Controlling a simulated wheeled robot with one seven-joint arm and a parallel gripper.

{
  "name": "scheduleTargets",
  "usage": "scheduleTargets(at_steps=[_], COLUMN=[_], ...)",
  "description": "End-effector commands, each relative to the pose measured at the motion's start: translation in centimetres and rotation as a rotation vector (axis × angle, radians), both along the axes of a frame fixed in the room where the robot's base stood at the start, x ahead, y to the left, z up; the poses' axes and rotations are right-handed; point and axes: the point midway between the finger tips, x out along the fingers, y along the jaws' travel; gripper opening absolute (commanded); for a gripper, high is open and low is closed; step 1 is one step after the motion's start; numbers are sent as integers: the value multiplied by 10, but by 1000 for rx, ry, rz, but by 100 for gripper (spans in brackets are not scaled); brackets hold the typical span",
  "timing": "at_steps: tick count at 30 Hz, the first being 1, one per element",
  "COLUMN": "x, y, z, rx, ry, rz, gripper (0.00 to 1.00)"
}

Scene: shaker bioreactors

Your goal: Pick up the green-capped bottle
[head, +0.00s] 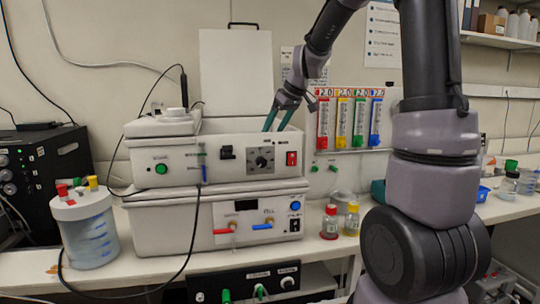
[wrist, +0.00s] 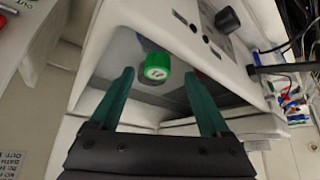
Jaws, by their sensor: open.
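A green cap (wrist: 157,65) shows in the wrist view between and slightly beyond my fingertips, seen from above. The bottle's body is mostly hidden beneath the cap. It sits in a grey recess beside the white device's panel. My gripper (wrist: 159,76) is open, with one teal finger on each side of the cap and a gap to both. In the head view my gripper (head: 276,127) points down over the top of the white device (head: 220,160). Its front panel hides the fingertips' ends and the bottle there.
Red-capped (head: 329,222) and yellow-capped (head: 352,218) bottles stand on the bench right of the device. A white lidded vessel (head: 88,232) stands at left. The device's raised white lid (head: 236,75) is behind my gripper. A rack of coloured holders (head: 349,118) hangs on the wall.

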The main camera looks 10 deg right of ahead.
Motion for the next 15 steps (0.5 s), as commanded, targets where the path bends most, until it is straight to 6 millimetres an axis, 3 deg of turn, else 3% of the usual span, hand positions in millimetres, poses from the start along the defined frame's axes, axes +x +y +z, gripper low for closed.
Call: scheduleTargets(at_steps=[15], x=[31], y=[17], z=[-50], rx=[0], ry=[3], rz=[-1], gripper=[80])
